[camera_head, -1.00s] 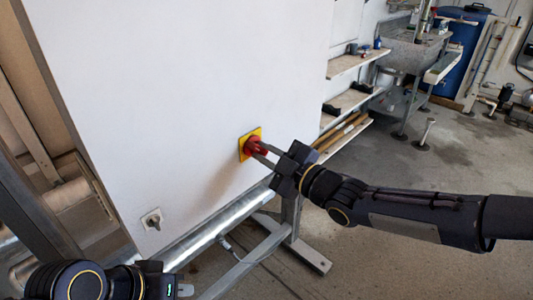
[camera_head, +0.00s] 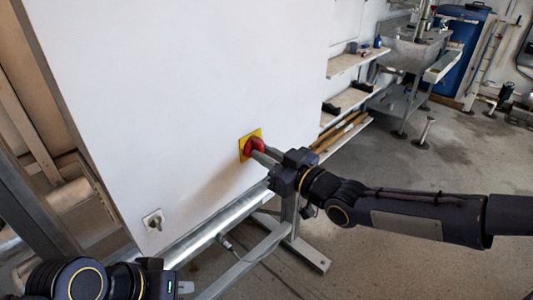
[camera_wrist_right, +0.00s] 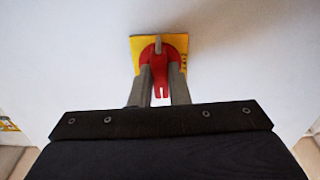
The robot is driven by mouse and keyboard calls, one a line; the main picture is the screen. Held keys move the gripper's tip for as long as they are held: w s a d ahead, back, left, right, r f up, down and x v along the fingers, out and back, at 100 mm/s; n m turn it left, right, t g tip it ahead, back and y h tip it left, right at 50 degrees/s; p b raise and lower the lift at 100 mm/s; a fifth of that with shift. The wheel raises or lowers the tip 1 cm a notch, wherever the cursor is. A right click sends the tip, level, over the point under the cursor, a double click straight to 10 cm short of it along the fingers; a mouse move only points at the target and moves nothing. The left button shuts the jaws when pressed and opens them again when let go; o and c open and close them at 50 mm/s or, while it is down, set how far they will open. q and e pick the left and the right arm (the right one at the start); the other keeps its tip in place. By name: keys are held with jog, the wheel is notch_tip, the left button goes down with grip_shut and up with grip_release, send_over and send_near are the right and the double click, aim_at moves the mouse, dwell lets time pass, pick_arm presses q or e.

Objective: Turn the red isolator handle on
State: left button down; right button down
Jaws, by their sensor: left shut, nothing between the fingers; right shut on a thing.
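The red isolator handle (camera_head: 255,145) sits on a yellow plate (camera_head: 243,150) on the white panel (camera_head: 190,90). In the right wrist view the red handle (camera_wrist_right: 160,66) is on the yellow plate (camera_wrist_right: 138,44), with a finger on each side of it. My right gripper (camera_head: 263,155) is shut on the handle; its fingertips (camera_wrist_right: 161,88) hide part of the handle's sides. My left gripper (camera_head: 185,287) is at the bottom left of the head view, shut and empty, well away from the handle.
A metal pipe and frame (camera_head: 225,222) run along the panel's lower edge, under my right gripper. Shelves (camera_head: 350,62) and a metal sink (camera_head: 410,52) stand beyond at the right. The floor at the right is mostly open.

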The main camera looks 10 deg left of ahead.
jog(key=shift+m, duration=0.4)
jog(key=c, duration=1.4)
grip_release()
jog(key=v, duration=0.7)
jog(key=shift+s+d, duration=0.25)
jog(key=shift+d, duration=0.05)
